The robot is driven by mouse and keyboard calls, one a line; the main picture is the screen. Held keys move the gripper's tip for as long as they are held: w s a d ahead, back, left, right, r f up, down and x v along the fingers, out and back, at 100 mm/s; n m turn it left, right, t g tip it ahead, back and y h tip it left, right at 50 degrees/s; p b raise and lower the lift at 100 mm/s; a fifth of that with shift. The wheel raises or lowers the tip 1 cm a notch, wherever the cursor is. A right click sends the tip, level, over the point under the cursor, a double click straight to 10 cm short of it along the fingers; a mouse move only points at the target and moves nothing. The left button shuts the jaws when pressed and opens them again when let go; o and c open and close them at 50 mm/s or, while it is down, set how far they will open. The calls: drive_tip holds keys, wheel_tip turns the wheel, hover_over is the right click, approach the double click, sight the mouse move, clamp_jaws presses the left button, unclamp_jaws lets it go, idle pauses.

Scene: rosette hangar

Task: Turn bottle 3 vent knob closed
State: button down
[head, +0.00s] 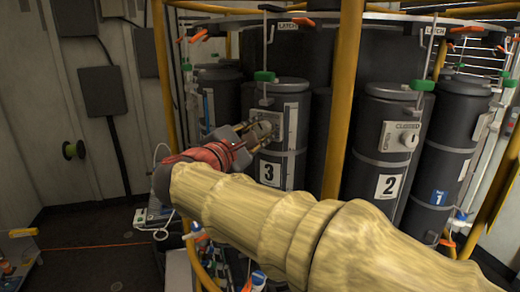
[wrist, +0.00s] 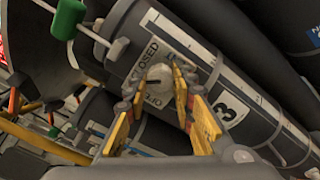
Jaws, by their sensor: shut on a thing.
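Bottle 3 (head: 292,100) is a dark grey upright cylinder with a "3" label, left of centre in the head view. Its pale vent plate (wrist: 150,52) shows in the wrist view, with CLOSED along the upper part and OPEN lower down. The round, light grey vent knob (wrist: 158,77) sits on this plate with a dark mark on its face. I cannot tell exactly which word the mark faces. My gripper (head: 265,131) is at the plate from the left, its yellow fingers (wrist: 156,86) shut on the knob from both sides. In the head view the fingers hide the knob.
Bottle 2 (head: 378,143) stands to the right, its own knob (head: 409,140) near CLOSED. A yellow post (head: 341,110) rises between the bottles. A green-handled rod (head: 264,76) hangs before bottle 3's top. Another bottle (head: 441,165) stands far right.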

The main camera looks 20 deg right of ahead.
drive_tip(key=m+b, duration=0.2)
drive_tip(key=b, duration=0.1)
drive_tip(key=m+b, duration=0.2)
drive_tip(key=b, duration=0.1)
drive_tip(key=shift+f, duration=0.3)
drive_tip(key=m+b, duration=0.3)
drive_tip(key=shift+r, duration=0.2)
drive_tip(key=shift+m+b, duration=0.3)
drive_tip(key=shift+b, duration=0.05)
drive_tip(key=c, duration=1.5)
unclamp_jaws()
drive_tip(key=shift+r, duration=0.1)
drive_tip(key=v, duration=1.2)
